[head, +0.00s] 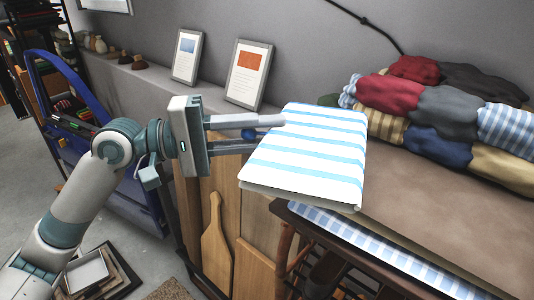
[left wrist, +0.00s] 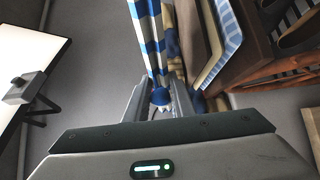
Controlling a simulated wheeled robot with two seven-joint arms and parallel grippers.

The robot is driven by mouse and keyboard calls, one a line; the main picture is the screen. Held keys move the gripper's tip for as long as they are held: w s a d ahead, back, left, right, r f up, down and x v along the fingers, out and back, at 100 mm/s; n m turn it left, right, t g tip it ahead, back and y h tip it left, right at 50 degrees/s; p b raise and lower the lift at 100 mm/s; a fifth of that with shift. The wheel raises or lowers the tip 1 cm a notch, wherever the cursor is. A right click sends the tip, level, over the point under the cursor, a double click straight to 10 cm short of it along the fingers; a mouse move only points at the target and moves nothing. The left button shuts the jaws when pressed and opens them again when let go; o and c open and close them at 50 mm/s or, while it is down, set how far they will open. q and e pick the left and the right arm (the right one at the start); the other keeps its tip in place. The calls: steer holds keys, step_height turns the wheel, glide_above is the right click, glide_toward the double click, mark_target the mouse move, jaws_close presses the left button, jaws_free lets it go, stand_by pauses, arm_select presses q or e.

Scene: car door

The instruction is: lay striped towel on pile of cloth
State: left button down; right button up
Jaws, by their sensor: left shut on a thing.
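The striped towel (head: 310,150), white with light-blue stripes and folded flat, is held in the air by my left gripper (head: 270,138). Its fingers are shut on the towel's left edge. The towel's right part overlaps the brown table top in the head view; whether it touches cannot be told. In the left wrist view the towel (left wrist: 152,35) shows edge-on between the fingers. The pile of cloth (head: 445,115), with red, grey, navy, tan and checked pieces, lies at the back right of the table, to the right of the towel. My right gripper is not in view.
The brown table top (head: 445,215) is bare in front of the pile. A checked cloth (head: 370,250) lies on a lower level under it. Two framed pictures (head: 248,74) stand on a ledge behind. A blue car door (head: 70,95) and a wooden board (head: 216,245) are at left.

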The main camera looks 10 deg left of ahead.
arm_select(q)
steer(key=shift+f, duration=0.5)
step_height(320, 180, down, 4)
steer(key=shift+f+p, duration=0.1)
steer(key=shift+p, duration=0.35)
steer(key=shift+f, duration=0.15)
steer(key=c, duration=1.5)
jaws_free()
